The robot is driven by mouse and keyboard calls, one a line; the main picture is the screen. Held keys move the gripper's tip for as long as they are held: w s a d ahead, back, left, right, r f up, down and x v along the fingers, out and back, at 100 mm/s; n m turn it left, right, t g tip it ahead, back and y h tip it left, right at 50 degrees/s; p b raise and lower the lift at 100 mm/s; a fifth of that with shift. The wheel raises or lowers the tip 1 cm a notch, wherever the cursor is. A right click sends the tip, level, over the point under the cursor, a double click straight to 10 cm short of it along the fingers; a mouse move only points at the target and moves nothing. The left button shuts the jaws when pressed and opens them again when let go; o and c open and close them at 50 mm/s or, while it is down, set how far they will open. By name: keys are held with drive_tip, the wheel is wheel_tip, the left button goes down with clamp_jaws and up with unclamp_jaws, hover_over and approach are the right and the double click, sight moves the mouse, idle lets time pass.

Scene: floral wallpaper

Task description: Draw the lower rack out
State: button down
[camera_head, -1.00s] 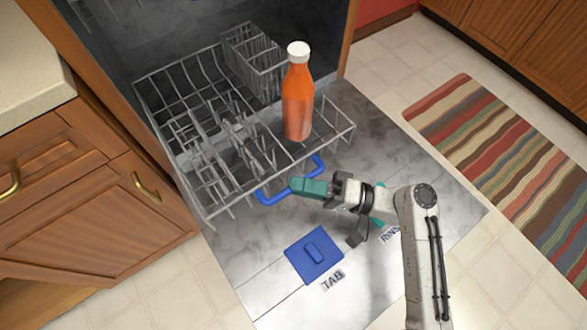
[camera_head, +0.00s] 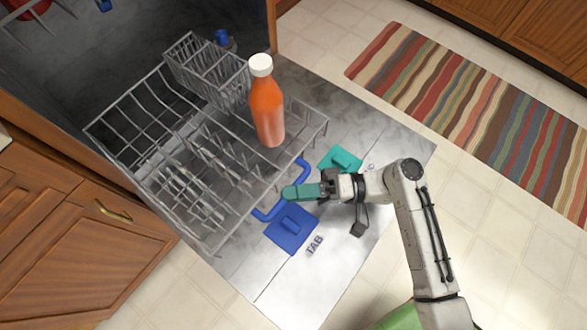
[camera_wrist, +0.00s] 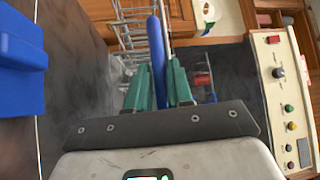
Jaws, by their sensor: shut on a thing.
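The lower rack (camera_head: 215,240) is a grey wire rack lying partly over the open dishwasher door (camera_head: 330,262), its front edge beyond the cavity. Its blue handle (camera_head: 303,172) is at the front edge. My gripper (camera_head: 290,192), with green fingers, is shut on the middle of the handle. In the wrist view the blue handle (camera_wrist: 157,50) stands between the two fingers of my gripper (camera_wrist: 160,85). Part of the handle is hidden behind the fingers in the head view.
An orange bottle (camera_head: 267,112) with a white cap stands upright in the rack, beside a wire basket (camera_head: 205,68). A blue tab cover (camera_head: 291,228) and a teal cover (camera_head: 340,159) lie on the door. A striped rug (camera_head: 470,105) lies right. A control panel (camera_wrist: 285,90) shows in the wrist view.

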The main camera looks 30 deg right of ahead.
drive_tip(key=c, duration=1.1)
unclamp_jaws()
drive_tip(key=shift+d, duration=0.15)
drive_tip(key=v, duration=1)
drive_tip(key=shift+d, duration=0.3)
drive_tip(key=shift+s+f, duration=0.1)
drive_tip(key=shift+s, duration=0.05)
